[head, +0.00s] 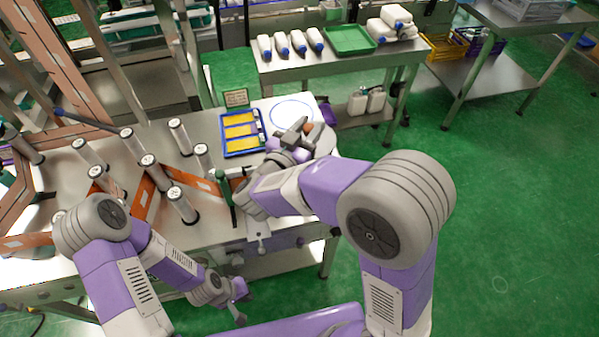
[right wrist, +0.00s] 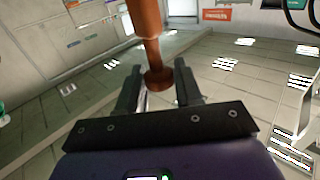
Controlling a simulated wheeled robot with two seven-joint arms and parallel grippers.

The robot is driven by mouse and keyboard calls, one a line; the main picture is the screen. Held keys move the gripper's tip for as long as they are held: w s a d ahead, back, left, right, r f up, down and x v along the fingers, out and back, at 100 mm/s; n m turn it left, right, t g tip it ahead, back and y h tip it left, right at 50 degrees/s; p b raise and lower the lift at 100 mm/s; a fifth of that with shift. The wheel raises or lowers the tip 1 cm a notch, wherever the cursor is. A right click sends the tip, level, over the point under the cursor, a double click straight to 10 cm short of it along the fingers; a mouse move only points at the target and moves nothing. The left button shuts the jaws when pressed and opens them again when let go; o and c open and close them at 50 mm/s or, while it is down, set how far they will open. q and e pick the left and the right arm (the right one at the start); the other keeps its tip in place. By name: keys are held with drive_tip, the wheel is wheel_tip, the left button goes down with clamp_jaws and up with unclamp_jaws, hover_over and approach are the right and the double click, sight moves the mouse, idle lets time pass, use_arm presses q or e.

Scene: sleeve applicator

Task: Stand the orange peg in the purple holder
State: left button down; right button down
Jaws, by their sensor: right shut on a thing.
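The orange peg (right wrist: 150,42) shows large in the right wrist view, with a wide round flange at its lower end between the fingers. My right gripper (right wrist: 159,88) is shut on it. In the head view the right gripper (head: 295,139) is over the right end of the workbench, and only a small part of the peg (head: 308,128) shows beside it. A purple thing (head: 328,113), probably the holder, is at the bench's right edge, just beyond the gripper and partly hidden. My left gripper (head: 243,305) hangs low in front of the bench, empty, its fingers apart.
A blue tray with yellow compartments (head: 241,132) lies left of the right gripper. A blue ring outline (head: 292,113) is marked on the bench behind it. Several metal posts (head: 180,136) stand to the left. A back table (head: 295,70) carries bottles and a green tray (head: 349,40).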

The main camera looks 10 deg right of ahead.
drive_tip(key=shift+a+f, duration=0.1)
drive_tip(key=shift+f, duration=0.15)
drive_tip(key=f, duration=0.1)
drive_tip(key=f+b, duration=0.1)
drive_tip(key=f, duration=0.1)
drive_tip(key=f+b, duration=0.1)
drive_tip(key=f, duration=0.1)
drive_tip(key=shift+s+f, duration=0.15)
drive_tip(key=shift+s, duration=0.15)
drive_tip(key=shift+f+b, duration=0.9)
drive_tip(key=shift+f, duration=1.05)
drive_tip(key=shift+f, duration=0.2)
drive_tip(key=c, duration=0.8)
unclamp_jaws()
drive_tip(key=shift+o, duration=0.2)
drive_tip(key=shift+r, duration=0.1)
